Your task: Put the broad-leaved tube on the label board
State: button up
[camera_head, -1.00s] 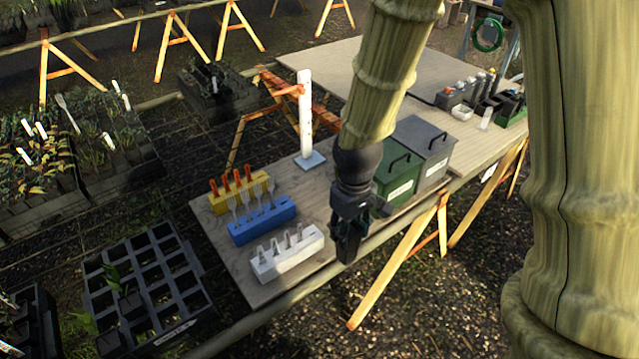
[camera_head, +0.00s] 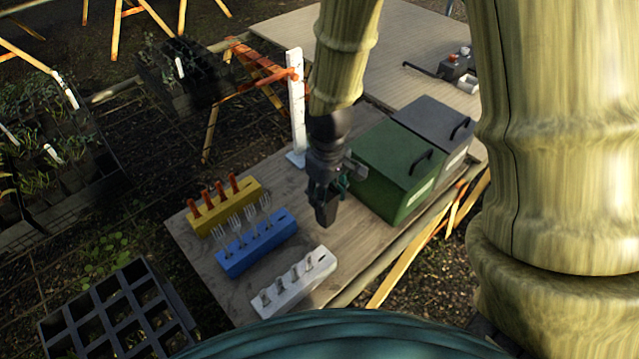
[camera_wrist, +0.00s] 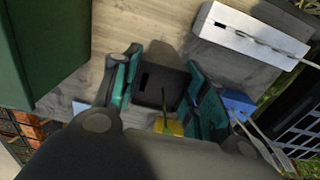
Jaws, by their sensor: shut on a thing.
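My gripper (camera_head: 325,205) is over the wooden bench top, between the green box and the blocks of hand tools. In the wrist view my gripper (camera_wrist: 160,88) is shut on a dark square tube (camera_wrist: 155,78), with one finger pad on each side of it. A thin green stem shows at the tube's near end; its leaves are hard to make out. In the head view the tube is dark and merges with the fingers. I cannot tell surely which surface is the label board; the pale wooden board (camera_head: 350,250) lies below the gripper.
The green lidded box (camera_head: 385,175) and a grey one (camera_head: 430,120) stand right of the gripper. A white post (camera_head: 296,105) stands behind it. A black crate (camera_head: 110,320) is at lower left.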

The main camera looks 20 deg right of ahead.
jog(key=w+a+f+p, duration=0.1)
jog(key=w+f+p, duration=0.1)
jog(key=w, duration=0.6)
jog(key=w+a+f+p, duration=0.1)
jog(key=w+f+p, duration=0.2)
jog(key=w, duration=0.5)
jog(key=shift+f, duration=0.2)
jog(key=o, duration=1.1)
notch_tip(320, 180, up, 12)
jog(key=b, duration=0.2)
jog(key=shift+b, duration=0.35)
jog(key=shift+r, duration=0.15)
